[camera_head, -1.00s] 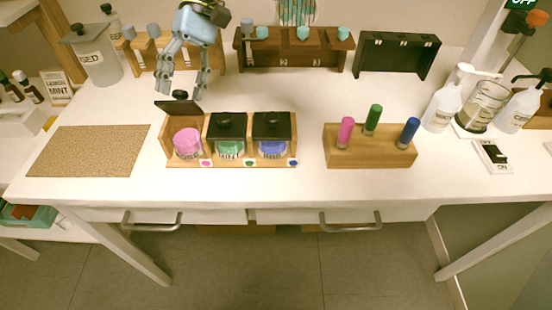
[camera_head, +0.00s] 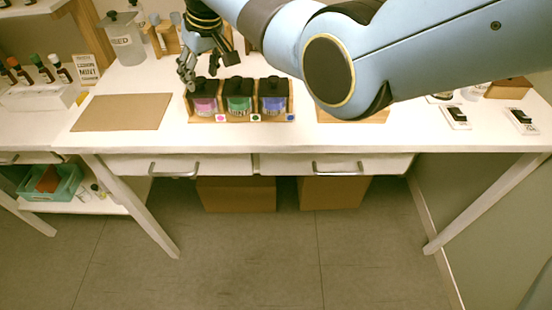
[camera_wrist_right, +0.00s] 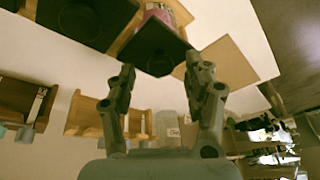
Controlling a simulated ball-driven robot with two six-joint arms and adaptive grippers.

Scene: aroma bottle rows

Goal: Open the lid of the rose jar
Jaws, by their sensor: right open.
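The rose jar (camera_head: 204,104), pink, stands at the left end of a wooden rack (camera_head: 238,120), beside a green and a blue jar. Its black lid (camera_wrist_right: 157,46) shows in the wrist view, with pink glass (camera_wrist_right: 158,12) past its edge. The lid seems tilted up at the back, but its exact angle is unclear; in the head view it looks much like its neighbours. My right gripper (camera_head: 205,72) is open and empty, just above and behind the rose jar. In the wrist view the fingers spread around the line to the lid, apart from it. My left gripper is out of view.
The green jar (camera_head: 238,104) and blue jar (camera_head: 273,105) have black lids on. A cork mat (camera_head: 122,112) lies left of the rack. My right arm hides much of the table's right side.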

